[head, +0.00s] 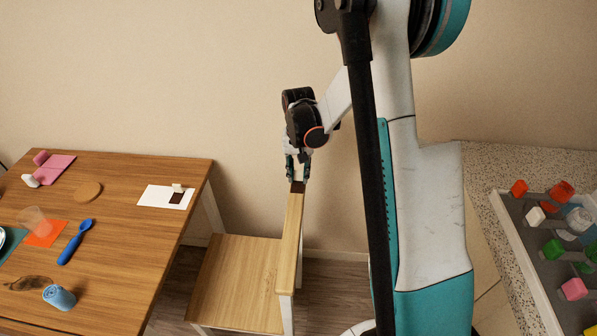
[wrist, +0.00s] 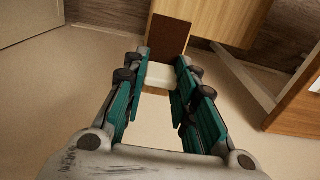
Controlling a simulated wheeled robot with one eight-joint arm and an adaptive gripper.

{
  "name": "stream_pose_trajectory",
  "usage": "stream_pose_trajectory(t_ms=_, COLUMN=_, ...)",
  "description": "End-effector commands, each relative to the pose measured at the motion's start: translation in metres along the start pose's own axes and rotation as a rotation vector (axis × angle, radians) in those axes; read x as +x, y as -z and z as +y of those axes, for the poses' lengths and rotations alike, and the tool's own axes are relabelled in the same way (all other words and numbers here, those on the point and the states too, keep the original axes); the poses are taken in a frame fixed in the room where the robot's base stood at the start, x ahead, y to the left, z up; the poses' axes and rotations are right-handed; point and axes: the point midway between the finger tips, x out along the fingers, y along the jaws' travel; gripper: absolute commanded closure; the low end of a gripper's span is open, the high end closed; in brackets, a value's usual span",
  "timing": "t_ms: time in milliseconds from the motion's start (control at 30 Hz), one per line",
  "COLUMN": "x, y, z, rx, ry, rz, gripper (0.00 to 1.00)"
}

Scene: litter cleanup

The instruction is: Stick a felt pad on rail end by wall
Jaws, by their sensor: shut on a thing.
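My gripper (head: 297,178) is shut on the cream tab of a felt pad, near the wall. The tab (wrist: 158,76) shows between my fingertips in the wrist view. The pad's dark brown part (wrist: 167,35) extends beyond the fingertips, over the wall-side end of the wooden rail (head: 290,235). In the head view the brown part (head: 297,187) appears at the rail end. I cannot tell whether it is stuck down or only resting there. Another brown felt pad (head: 176,198) with a cream tab lies on a white card (head: 153,197) on the table.
The wooden seat (head: 240,270) lies left of the rail. The wooden table (head: 130,235) holds a blue spoon (head: 75,241), a blue can (head: 59,298), a clear cup (head: 34,221) and a round coaster (head: 88,190). A grey tray (head: 530,255) with coloured blocks stands at right.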

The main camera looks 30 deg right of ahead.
Motion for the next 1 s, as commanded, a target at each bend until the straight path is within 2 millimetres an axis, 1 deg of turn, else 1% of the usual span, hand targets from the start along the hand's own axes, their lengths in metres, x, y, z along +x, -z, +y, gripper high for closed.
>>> stream_pose_trajectory(t_ms=167, x=0.001, y=0.0, z=0.0, rx=0.0, ry=0.0, rz=-0.001, gripper=0.84)
stream_pose_trajectory(t_ms=200, x=0.001, y=0.0, z=0.0, rx=0.0, ry=0.0, rz=-0.001, gripper=0.65)
stream_pose_trajectory(t_ms=267, x=0.001, y=0.0, z=0.0, rx=0.0, ry=0.0, rz=-0.001, gripper=0.52)
stream_pose_trajectory(t_ms=667, x=-0.002, y=0.0, z=0.0, rx=0.0, ry=0.0, rz=0.0, gripper=0.51)
stream_pose_trajectory(t_ms=1000, x=-0.024, y=0.0, z=0.0, rx=0.0, ry=0.0, rz=0.0, gripper=0.51)
